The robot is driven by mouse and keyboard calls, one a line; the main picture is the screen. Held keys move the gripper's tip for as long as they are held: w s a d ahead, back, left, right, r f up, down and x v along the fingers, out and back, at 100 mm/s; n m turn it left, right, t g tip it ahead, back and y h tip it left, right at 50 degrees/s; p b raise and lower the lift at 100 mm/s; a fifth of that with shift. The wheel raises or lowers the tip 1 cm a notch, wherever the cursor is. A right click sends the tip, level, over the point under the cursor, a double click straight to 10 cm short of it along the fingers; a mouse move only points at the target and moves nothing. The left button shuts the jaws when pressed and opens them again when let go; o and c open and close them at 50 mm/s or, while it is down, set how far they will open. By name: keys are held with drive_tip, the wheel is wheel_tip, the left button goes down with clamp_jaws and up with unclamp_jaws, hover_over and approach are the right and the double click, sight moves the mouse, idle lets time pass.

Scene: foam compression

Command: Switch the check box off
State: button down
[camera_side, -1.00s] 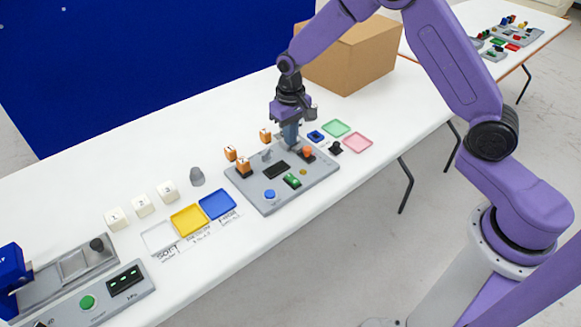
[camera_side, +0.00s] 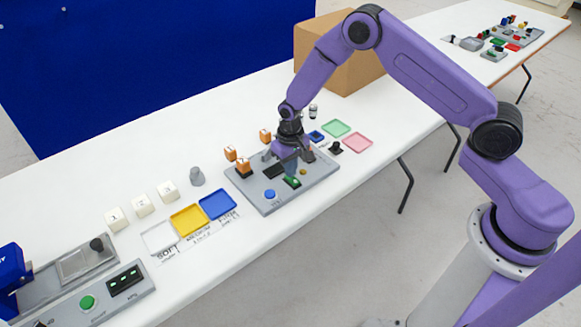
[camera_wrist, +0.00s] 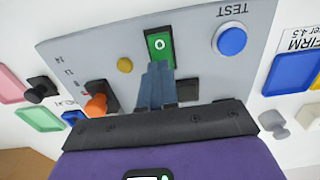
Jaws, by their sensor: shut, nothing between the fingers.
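The check box (camera_side: 262,200) is a flat grey panel on the white table. It carries a green switch (camera_side: 292,182), a blue TEST button (camera_side: 269,194) and a dark display (camera_side: 272,171). In the wrist view the green switch (camera_wrist: 157,47) shows a white round mark, and the blue button (camera_wrist: 231,40) is to its right. My gripper (camera_side: 290,174) is shut and empty, pointing down over the panel. In the wrist view its blue-grey fingertips (camera_wrist: 157,68) overlap the lower edge of the green switch; I cannot tell whether they touch it.
An orange knob (camera_wrist: 97,104) and a small yellow button (camera_wrist: 124,65) are on the panel. A cardboard box (camera_side: 345,68) stands behind.

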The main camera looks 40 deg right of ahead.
drive_tip(key=shift+f, duration=0.2)
idle(0.3)
drive_tip(key=shift+s+r+g, duration=0.25)
drive_tip(key=shift+s+g, duration=0.05)
drive_tip(key=shift+s, duration=0.45)
wheel_tip(320, 180, up, 14)
drive_tip(key=w, duration=0.2)
drive_tip(key=shift+w, duration=0.15)
idle(0.4)
